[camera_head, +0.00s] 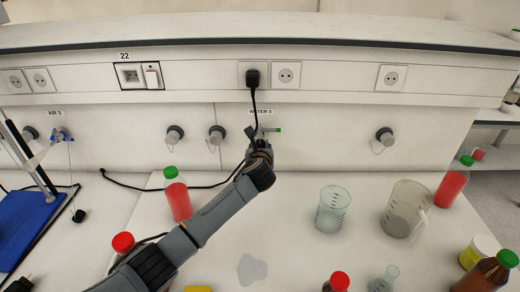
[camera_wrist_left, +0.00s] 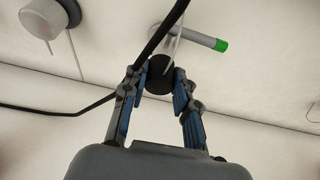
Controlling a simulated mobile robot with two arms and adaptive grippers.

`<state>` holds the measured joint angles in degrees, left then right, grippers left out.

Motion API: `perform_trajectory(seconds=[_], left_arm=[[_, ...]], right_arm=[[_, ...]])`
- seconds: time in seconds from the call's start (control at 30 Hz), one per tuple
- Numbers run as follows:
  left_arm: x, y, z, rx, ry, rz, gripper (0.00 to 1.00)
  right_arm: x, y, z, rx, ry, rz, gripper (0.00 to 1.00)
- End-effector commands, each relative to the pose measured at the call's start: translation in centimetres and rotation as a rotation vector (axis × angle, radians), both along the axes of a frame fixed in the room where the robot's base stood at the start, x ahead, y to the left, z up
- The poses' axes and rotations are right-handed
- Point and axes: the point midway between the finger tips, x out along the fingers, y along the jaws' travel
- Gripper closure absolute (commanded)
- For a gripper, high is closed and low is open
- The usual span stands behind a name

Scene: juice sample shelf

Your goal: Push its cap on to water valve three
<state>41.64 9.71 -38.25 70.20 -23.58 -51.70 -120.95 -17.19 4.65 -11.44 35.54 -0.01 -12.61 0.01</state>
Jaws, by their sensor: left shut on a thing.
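Water valve three (camera_head: 276,130) sticks out of the wall panel under the WATER 3 label, with a green end. It also shows in the wrist view as a grey spout with a green tip (camera_wrist_left: 221,46). My left gripper (camera_head: 258,143) is just below the valve. In the wrist view the left gripper (camera_wrist_left: 160,88) is shut on the black round cap (camera_wrist_left: 159,76), held between its fingertips. A thin pale strap rises from near the cap past the valve. The cap looks apart from the spout's green tip. My right gripper is not in view.
A black cable (camera_head: 256,104) hangs from a plug beside the valve and crosses close to my fingers. Other capped valves (camera_head: 217,134) flank it. Below stand a green-capped red bottle (camera_head: 178,200), a beaker (camera_head: 332,210) and a jug (camera_head: 404,211).

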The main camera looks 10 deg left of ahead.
Motion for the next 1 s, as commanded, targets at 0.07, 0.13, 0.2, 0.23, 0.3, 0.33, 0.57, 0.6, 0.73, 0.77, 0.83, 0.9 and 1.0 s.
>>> perform_trajectory(seconds=[0.07, 0.13, 0.2, 0.23, 0.3, 0.33, 0.57, 0.6, 0.73, 0.77, 0.83, 0.9, 1.0], left_arm=[[0.0, 0.0, 0.1, 0.0, -0.001, -0.001, 1.0], [0.0, 0.0, 0.0, 0.0, -0.001, -0.001, 0.65], [0.0, 0.0, 0.0, 0.0, -0.001, -0.001, 0.51], [0.0, 0.0, 0.0, 0.0, -0.001, -0.001, 0.45], [0.0, 0.0, 0.0, 0.0, -0.001, -0.001, 0.45], [0.0, 0.0, 0.0, 0.0, -0.001, -0.001, 0.45], [-0.1, 0.0, 0.0, 0.0, 0.0, 0.0, 0.45], [-0.3, -0.1, 0.1, 0.0, 0.0, 0.0, 0.45], [-1.3, -0.3, 0.5, 0.0, -0.002, -0.001, 0.45], [-1.6, -0.3, 0.6, 0.0, -0.002, -0.001, 0.45], [-2.7, -0.6, 0.9, 0.0, -0.001, -0.002, 0.45], [-3.9, -0.8, 1.5, -0.002, -0.002, -0.002, 0.45], [-5.8, -1.2, 2.1, -0.001, -0.002, -0.004, 0.45]], right_arm=[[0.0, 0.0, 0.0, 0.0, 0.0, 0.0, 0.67], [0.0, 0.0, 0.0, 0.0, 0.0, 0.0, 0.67], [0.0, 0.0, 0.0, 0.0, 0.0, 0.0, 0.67], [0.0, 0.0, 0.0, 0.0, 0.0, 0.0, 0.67], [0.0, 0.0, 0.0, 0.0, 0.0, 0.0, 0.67], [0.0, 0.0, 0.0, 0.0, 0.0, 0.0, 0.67], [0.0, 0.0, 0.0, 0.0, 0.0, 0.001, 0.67], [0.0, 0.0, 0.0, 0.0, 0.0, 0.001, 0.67], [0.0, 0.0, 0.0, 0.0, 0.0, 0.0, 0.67], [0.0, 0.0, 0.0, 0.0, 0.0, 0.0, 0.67], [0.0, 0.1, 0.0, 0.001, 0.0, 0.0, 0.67], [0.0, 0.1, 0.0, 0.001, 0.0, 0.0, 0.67], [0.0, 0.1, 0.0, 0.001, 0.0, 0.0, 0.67]])
